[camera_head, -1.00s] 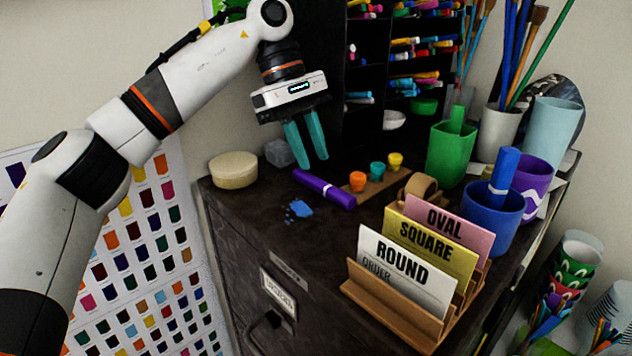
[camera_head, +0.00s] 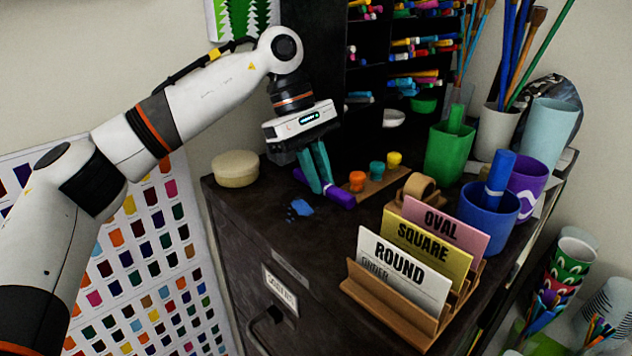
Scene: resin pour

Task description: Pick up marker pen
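A purple marker pen (camera_head: 340,197) lies on the dark cabinet top, in the middle of the camera_head view. My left gripper (camera_head: 321,189) is lowered over it from above, with its teal fingers at the pen's middle. The fingers hide part of the pen, and its ends show on either side. The fingers look slightly apart, and I cannot tell whether they press on the pen. A blue marker (camera_head: 500,172) stands in a blue cup (camera_head: 490,211) on the right. My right gripper is not in view.
A wooden strip with small orange, teal and yellow pots (camera_head: 377,169) lies close right of the pen. A card holder (camera_head: 395,305) with labelled cards stands in front. A round cream tub (camera_head: 235,169) sits at the left edge. A dark shelf rises behind.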

